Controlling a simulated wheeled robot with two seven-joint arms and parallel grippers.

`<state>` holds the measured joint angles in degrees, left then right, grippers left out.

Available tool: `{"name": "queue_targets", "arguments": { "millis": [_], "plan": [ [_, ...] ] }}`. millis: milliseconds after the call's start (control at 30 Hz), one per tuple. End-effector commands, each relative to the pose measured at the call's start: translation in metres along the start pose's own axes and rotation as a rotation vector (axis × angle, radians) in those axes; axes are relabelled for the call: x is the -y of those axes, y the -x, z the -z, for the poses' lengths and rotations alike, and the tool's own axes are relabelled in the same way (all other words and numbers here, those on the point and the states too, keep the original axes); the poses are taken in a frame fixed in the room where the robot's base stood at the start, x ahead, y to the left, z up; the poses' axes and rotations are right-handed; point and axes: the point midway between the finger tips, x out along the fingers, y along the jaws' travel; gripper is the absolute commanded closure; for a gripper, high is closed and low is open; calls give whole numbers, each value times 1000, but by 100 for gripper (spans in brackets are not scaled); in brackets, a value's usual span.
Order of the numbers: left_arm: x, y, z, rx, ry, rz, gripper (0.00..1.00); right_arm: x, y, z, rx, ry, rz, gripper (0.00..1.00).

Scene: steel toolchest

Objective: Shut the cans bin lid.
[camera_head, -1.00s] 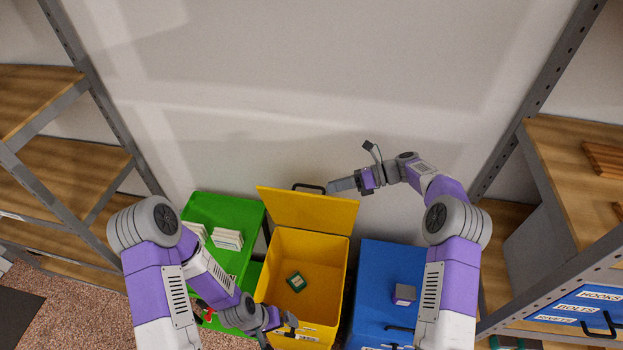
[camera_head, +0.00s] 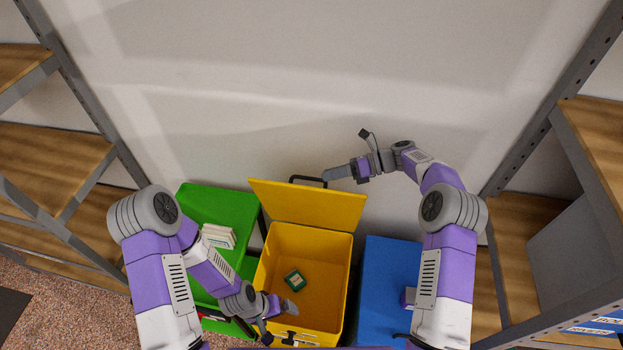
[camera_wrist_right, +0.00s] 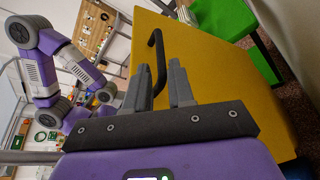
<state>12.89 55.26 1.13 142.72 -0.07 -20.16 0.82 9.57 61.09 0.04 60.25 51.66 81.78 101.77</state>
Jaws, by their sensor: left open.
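The yellow bin (camera_head: 260,300) stands open in the middle of the head view, with a small green box (camera_head: 294,280) inside. I cannot read a cans label on it. Its yellow lid (camera_head: 310,207) is tilted up at the back, with a black handle (camera_head: 308,180) on its far edge. The lid (camera_wrist_right: 215,55) and handle (camera_wrist_right: 156,50) fill much of the right wrist view. My right gripper (camera_head: 334,174) is at the handle's right end; its fingers (camera_wrist_right: 160,85) are apart, with the handle showing between them. Contact is unclear. My left gripper (camera_head: 279,322) is open and empty at the bin's front left.
A green bin (camera_head: 212,205) with white boxes (camera_head: 218,236) on top stands to the left. A blue bin (camera_head: 385,265) stands to the right, with a small grey-purple box (camera_head: 408,298) partly hidden by my right arm. Shelves flank both sides; a wall is behind.

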Motion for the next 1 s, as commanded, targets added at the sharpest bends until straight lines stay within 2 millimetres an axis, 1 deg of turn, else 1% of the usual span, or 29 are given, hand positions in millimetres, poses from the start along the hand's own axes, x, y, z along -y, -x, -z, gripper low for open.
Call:
{"name": "queue_targets", "arguments": {
  "millis": [33,100,200,333,500,733,767,800,900,1000],
  "plan": [
    [0,1,0,0,0,0,0,-1,-9,0,-3,-2,-4,77],
    [-1,2,0,0,0,0,0,-1,-21,0,-3,-2,-4,77],
    [-1,4,0,-1,0,0,0,-1,-37,0,-2,-1,-4,77],
    [-2,5,0,-1,0,0,0,-1,-53,0,-2,-2,-3,77],
    [-2,5,0,-1,0,0,0,0,-62,0,-1,-1,-1,77],
    [-2,5,0,-1,0,0,0,0,-63,0,-1,-1,-1,77],
    [-2,5,0,-1,0,0,0,0,-63,0,-1,-1,-1,80],
    [-2,5,0,0,0,0,0,0,-63,0,-1,-1,-1,86],
    [-2,5,0,0,0,0,0,0,-63,0,-1,-1,-1,100],
    [-2,5,0,0,0,0,0,0,-63,0,-1,-1,-1,100]
  ]
}}
